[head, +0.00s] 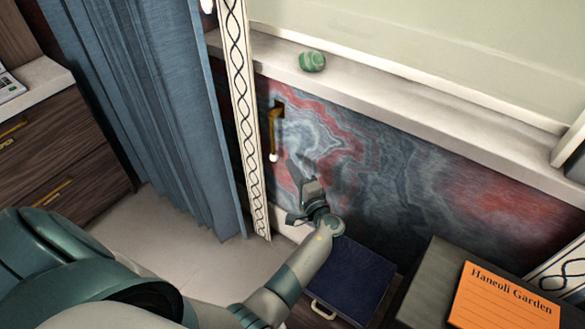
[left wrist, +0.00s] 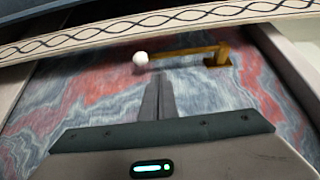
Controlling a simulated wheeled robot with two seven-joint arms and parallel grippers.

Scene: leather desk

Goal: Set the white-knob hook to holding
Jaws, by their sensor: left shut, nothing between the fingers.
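The white-knob hook is a brass bar mounted on a marbled red and blue-grey wall panel. In the head view its brass bar (head: 274,128) hangs down from a small dark mount, with the white knob (head: 273,157) at its lower end. The left wrist view shows the brass bar (left wrist: 185,51) and the white knob (left wrist: 140,58) just ahead of the fingertips. My left gripper (head: 292,166) is shut and empty, below and right of the knob. Its closed fingers (left wrist: 158,78) point toward the bar near the knob. I cannot tell whether they touch it. My right gripper is not in view.
A blue curtain (head: 150,90) and a white patterned post (head: 243,110) stand left of the hook. A pale ledge (head: 400,97) above holds a green striped stone (head: 312,61). A dark blue box (head: 352,275) and an orange card (head: 505,300) are lower right.

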